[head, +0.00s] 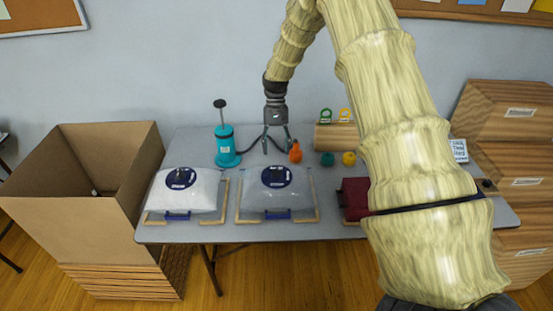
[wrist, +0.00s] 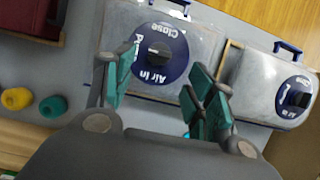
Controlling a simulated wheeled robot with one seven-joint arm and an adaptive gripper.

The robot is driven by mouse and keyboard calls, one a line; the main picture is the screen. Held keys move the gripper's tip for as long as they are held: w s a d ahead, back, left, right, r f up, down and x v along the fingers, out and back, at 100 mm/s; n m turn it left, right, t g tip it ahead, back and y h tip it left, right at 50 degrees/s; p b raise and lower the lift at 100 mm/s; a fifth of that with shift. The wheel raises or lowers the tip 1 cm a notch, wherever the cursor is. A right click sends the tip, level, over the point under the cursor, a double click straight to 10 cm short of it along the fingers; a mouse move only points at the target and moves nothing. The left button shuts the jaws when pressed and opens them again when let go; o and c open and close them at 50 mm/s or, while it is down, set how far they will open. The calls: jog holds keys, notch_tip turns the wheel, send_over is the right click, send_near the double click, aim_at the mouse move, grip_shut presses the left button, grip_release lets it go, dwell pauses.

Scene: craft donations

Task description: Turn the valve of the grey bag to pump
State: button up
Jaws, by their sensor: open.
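The grey bag (head: 260,205) lies in the middle of the table in a wooden frame, with a blue clip at its front edge. Its round dark-blue valve dial (head: 276,176) is on top; in the wrist view the dial (wrist: 178,68) shows "Close", "Air In" and a partly hidden label starting with P. The black knob (wrist: 158,52) has a white mark on its left side; I cannot tell its exact setting. My gripper (head: 275,143) is open, pointing down above the table behind the bag. In the wrist view the parted fingers (wrist: 163,82) flank the dial, empty.
A whiter bag (head: 200,195) with a similar dial lies left, a maroon bag (head: 354,197) right. A turquoise hand pump (head: 227,146) with a dark hose and an orange bulb (head: 295,153) stand behind. A large open box (head: 100,215) is left of the table.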

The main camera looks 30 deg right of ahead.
jog(key=shift+v, duration=2.45)
jog(key=shift+f, duration=0.1)
